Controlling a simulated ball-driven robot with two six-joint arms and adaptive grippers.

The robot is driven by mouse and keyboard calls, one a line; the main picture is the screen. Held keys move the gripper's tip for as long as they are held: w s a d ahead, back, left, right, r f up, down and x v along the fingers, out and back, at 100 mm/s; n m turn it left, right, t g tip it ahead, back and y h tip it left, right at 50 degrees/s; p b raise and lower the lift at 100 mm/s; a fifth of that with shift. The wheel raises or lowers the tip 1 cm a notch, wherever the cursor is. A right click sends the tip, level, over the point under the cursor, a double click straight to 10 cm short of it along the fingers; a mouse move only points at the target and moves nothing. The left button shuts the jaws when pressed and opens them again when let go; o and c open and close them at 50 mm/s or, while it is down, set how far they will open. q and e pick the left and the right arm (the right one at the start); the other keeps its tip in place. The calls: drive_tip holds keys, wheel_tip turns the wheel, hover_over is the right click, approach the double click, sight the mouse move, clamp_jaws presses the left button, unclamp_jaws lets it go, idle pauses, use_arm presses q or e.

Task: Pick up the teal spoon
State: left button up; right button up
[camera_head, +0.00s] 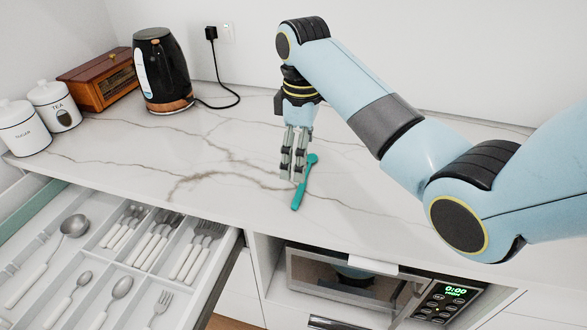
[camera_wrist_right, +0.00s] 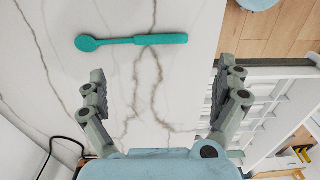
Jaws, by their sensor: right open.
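The teal spoon (camera_head: 304,184) lies on the white marble counter (camera_head: 235,190), its round bowl toward the back and its handle toward the front edge. In the right wrist view the spoon (camera_wrist_right: 135,41) lies across the upper part of the picture, ahead of the fingers and not between them. My right gripper (camera_head: 293,172) is open and empty, pointing down over the counter beside the spoon. It also shows in the right wrist view (camera_wrist_right: 165,90), with its two fingers wide apart. My left gripper is not in view.
An open drawer (camera_head: 228,258) of cutlery is at the lower left. A black kettle (camera_head: 160,70), a wooden box (camera_head: 103,80) and white canisters (camera_head: 55,105) stand at the back left. A microwave (camera_head: 360,285) sits below the counter. The counter around the spoon is clear.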

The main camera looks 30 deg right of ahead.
hover_over(302, 193)
wheel_tip(302, 193, down, 4)
drive_tip(key=shift+a+f, duration=0.1)
drive_tip(key=shift+f, duration=0.1)
wheel_tip(302, 193, down, 5)
drive_tip(key=shift+w+f+p, duration=0.1)
drive_tip(key=shift+p, duration=0.25)
drive_tip(key=shift+c, duration=1.7)
drive_tip(key=c, duration=0.5)
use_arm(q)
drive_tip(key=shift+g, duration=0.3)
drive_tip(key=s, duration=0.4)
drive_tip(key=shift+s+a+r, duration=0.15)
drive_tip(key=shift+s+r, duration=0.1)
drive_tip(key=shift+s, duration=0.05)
use_arm(e)
drive_tip(key=shift+c, duration=0.4)
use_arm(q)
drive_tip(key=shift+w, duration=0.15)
